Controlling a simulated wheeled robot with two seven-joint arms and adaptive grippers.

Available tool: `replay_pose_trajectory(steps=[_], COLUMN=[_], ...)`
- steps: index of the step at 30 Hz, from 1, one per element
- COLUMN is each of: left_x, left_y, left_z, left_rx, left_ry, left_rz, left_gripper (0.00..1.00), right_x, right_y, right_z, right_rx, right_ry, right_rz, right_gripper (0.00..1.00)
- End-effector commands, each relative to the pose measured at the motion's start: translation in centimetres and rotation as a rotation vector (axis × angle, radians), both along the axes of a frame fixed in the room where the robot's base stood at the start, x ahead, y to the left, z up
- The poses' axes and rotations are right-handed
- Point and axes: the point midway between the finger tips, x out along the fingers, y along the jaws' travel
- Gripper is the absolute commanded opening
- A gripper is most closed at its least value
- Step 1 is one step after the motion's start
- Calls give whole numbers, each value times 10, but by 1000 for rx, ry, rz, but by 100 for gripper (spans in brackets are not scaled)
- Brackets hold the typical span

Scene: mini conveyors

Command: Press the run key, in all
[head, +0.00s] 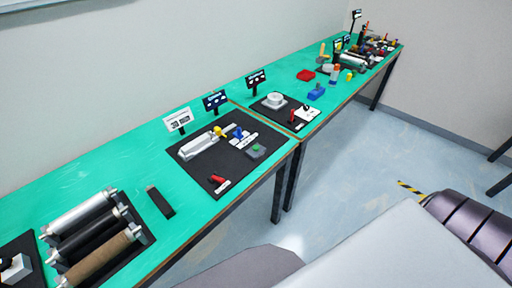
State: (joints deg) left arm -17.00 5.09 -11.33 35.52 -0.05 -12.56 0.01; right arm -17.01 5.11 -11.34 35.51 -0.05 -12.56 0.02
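A small grey box with a green key (256,149) sits on a black mat (207,171) on the green-topped bench. I cannot read any label on it, so I cannot tell whether it is the run key. On the same mat are a pale mini conveyor (203,146), a yellow knob (219,131), a blue lever (239,133) and a red-handled part (220,183). Neither of my grippers is in view.
Several rollers (95,257) lie at the near left of the bench (160,243), beside a black block (160,201). Small signs (177,120) stand along the back. A second mat holds a white round part (275,99).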

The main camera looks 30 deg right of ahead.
Motion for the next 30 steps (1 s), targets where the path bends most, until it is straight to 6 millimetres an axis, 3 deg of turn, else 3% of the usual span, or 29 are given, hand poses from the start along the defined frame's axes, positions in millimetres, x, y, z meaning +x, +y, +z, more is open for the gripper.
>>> replay_pose_trajectory(steps=[1,8,30], left_x=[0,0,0], left_y=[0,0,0], left_z=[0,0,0], left_rx=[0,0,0], left_ry=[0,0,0], left_rz=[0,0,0], left_gripper=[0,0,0], right_x=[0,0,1], right_y=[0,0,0], right_z=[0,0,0], right_rx=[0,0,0], right_ry=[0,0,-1], right_rz=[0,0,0], right_gripper=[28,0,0])
